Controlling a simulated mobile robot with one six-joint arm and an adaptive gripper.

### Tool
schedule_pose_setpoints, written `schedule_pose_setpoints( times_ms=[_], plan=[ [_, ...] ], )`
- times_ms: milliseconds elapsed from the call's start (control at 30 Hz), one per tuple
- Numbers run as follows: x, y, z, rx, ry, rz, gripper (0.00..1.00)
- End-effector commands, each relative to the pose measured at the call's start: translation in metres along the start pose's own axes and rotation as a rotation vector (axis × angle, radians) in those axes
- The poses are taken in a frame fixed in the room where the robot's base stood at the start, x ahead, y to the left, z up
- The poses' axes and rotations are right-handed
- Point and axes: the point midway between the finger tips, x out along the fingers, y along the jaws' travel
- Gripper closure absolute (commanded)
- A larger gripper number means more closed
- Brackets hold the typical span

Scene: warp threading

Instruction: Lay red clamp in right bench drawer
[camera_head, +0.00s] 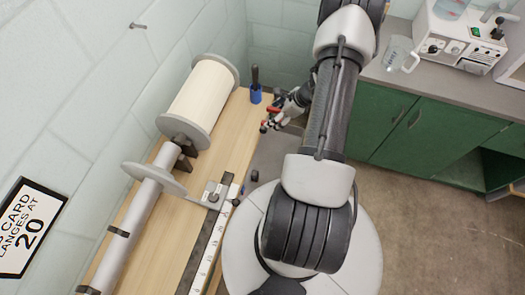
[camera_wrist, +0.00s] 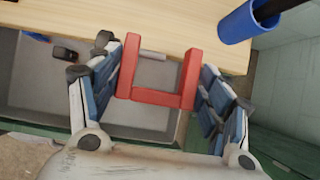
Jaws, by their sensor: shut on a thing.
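The red clamp (camera_wrist: 158,98), a U-shaped piece, sits between the fingers of my gripper (camera_wrist: 160,85) in the wrist view. My gripper is shut on it, with a finger against each side. In the head view my gripper (camera_head: 283,110) and the clamp (camera_head: 268,123) show small at the bench's right edge, partly behind my arm. An open grey drawer (camera_wrist: 38,85) lies below the clamp in the wrist view, beside the wooden bench top. The drawer (camera_head: 268,155) also shows in the head view, partly hidden by my arm.
A small dark object (camera_wrist: 65,54) lies in the drawer. A blue cup (camera_wrist: 236,24) holding a dark-handled tool stands on the bench (camera_wrist: 180,20) close by. A large cream spool (camera_head: 203,95) stands on the bench. Green cabinets (camera_head: 410,125) are at right.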

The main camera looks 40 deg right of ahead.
Motion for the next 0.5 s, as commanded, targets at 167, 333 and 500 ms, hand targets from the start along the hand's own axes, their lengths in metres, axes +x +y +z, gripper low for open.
schedule_pose_setpoints(
  times_ms=[167, 333, 500],
  plan=[
    [0.045, 0.003, -0.027, 0.0, 0.0, 0.005, 0.63],
    [0.083, 0.004, -0.051, -0.003, 0.0, 0.005, 0.63],
    [0.109, 0.005, -0.067, -0.005, 0.0, 0.003, 0.63]
  ],
)
